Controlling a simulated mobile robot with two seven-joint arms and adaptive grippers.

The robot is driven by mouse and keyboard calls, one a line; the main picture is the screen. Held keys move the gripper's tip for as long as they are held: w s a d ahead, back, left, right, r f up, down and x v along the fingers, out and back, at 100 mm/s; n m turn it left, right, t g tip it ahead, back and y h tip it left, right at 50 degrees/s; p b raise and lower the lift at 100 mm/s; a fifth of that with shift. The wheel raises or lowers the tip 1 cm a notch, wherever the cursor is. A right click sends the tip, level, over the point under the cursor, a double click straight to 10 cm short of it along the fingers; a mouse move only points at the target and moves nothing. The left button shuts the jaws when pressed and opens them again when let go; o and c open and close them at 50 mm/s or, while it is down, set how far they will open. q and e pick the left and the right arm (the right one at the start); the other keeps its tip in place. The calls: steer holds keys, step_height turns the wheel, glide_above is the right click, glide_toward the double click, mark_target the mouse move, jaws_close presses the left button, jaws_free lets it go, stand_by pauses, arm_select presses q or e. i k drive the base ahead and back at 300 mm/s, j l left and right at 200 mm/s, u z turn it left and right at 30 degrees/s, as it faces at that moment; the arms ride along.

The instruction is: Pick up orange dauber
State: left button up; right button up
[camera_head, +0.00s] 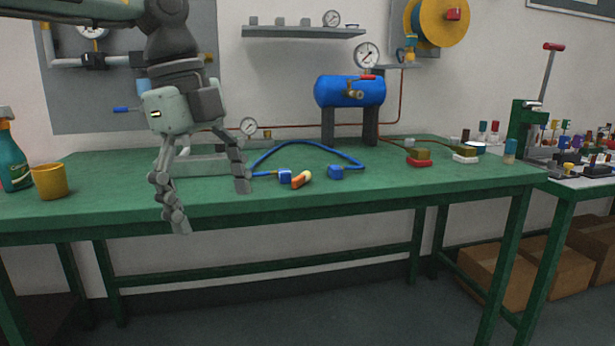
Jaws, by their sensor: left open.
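A small orange piece (301,179) with a pale top lies near the front of the green table (400,190); I cannot tell for sure whether it is the orange dauber. It lies just right of a small blue block (285,176). My left gripper (208,207) hangs fingers down over the table's front left part, open, with nothing between its fingers. It is to the left of the orange piece and apart from it. My right gripper is not in view.
A yellow cup (51,182) and a spray bottle (13,155) stand at left. A blue tank (350,92) stands at the back. Small coloured bottles (510,152) stand at right.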

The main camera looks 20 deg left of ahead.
mark_target(304, 178)
steer(key=i, duration=1.3)
